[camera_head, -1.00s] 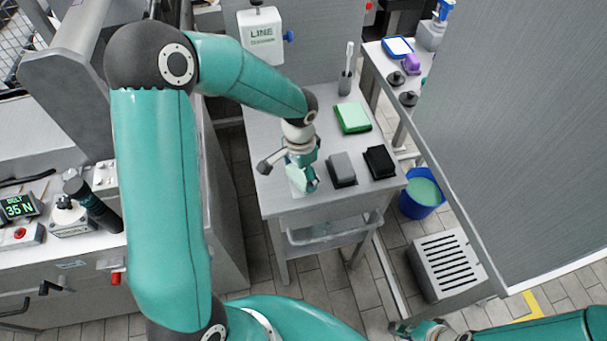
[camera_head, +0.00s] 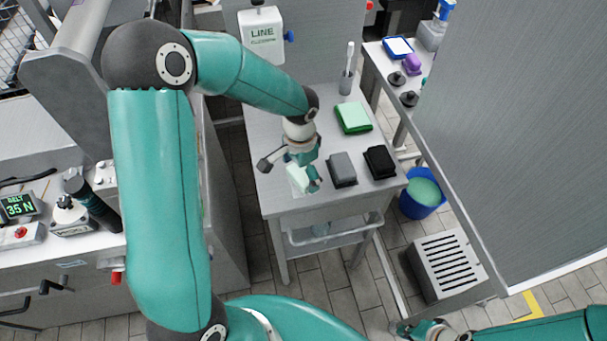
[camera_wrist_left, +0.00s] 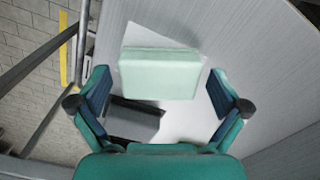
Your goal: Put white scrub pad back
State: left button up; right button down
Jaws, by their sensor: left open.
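The white scrub pad (camera_head: 297,178), a pale block, is at the front left of the grey table (camera_head: 285,209). In the left wrist view the pad (camera_wrist_left: 159,74) rests on or over a white patch (camera_wrist_left: 185,122), turned relative to it. My left gripper (camera_head: 307,179) is right at the pad and partly hides it in the head view. In the left wrist view its fingers (camera_wrist_left: 157,92) are spread wide, with a gap on either side of the pad. My right gripper (camera_head: 424,328) is at the bottom edge, and its jaws are unclear.
A grey pad (camera_head: 341,168) and a black pad (camera_head: 380,162) lie to the right of the white one. A green pad (camera_head: 353,117) and a brush in a holder (camera_head: 345,84) are behind. A blue bucket (camera_head: 421,197) stands on the floor at right.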

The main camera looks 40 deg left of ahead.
aim_at(300, 174)
pick_arm(q)
notch_tip(300, 174, up, 11)
jog(key=shift+r, duration=0.15)
dwell(0.5)
